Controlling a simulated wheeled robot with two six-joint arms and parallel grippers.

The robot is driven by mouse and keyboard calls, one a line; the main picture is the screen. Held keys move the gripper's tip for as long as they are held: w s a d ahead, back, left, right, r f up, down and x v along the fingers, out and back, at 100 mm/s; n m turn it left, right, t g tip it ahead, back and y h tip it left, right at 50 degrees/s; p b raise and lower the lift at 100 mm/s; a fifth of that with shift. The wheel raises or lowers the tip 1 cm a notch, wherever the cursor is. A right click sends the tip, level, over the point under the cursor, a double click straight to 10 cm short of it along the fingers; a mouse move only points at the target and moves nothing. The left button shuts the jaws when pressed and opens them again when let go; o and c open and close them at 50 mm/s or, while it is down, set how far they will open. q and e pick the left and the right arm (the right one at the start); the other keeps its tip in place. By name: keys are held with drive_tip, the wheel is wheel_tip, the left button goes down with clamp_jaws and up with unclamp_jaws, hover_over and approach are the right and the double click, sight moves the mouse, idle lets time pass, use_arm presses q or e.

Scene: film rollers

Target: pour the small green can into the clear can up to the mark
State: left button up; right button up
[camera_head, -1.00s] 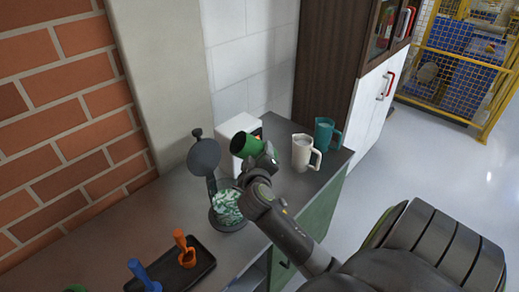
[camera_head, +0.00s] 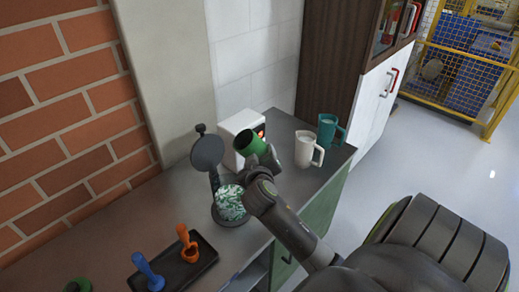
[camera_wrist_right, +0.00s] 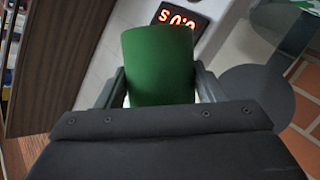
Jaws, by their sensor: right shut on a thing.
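My right gripper (camera_wrist_right: 160,90) is shut on the small green can (camera_wrist_right: 158,62). In the head view the green can (camera_head: 250,143) is held tilted above the counter, in front of a white box. A dark round holder (camera_head: 229,220) stands just left of and below it, with a see-through vessel showing green-and-white shapes (camera_head: 229,202); this looks like the clear can, but its mark is too small to see. A grey disc (camera_head: 207,153) stands up behind it. No liquid stream shows. My left gripper is not in view.
The white box (camera_head: 238,130) has a lit red display (camera_wrist_right: 178,20). A white jug (camera_head: 305,150) and a teal jug (camera_head: 327,130) stand at the counter's right end. A black tray (camera_head: 190,270) holds orange (camera_head: 187,246) and blue (camera_head: 148,272) handled tools at the front left.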

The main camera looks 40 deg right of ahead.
sight(259, 141)
drive_tip(key=shift+r, duration=0.1)
drive_tip(key=shift+r+m+y+p, duration=0.4)
drive_tip(key=shift+r+m+p, duration=0.2)
drive_tip(key=shift+p, duration=0.5)
drive_tip(key=shift+r+m+y+p, duration=0.35)
drive_tip(key=shift+m+y+p, duration=0.15)
drive_tip(key=shift+m+p, duration=0.4)
drive_tip(key=shift+p, duration=0.4)
drive_tip(key=shift+m+y, duration=0.3)
drive_tip(key=shift+m+t+y, duration=0.3)
drive_tip(key=shift+m+y, duration=0.1)
drive_tip(key=shift+m, duration=0.2)
wheel_tip(259, 141, up, 6)
drive_tip(key=p, duration=0.6)
drive_tip(key=shift+p, duration=0.4)
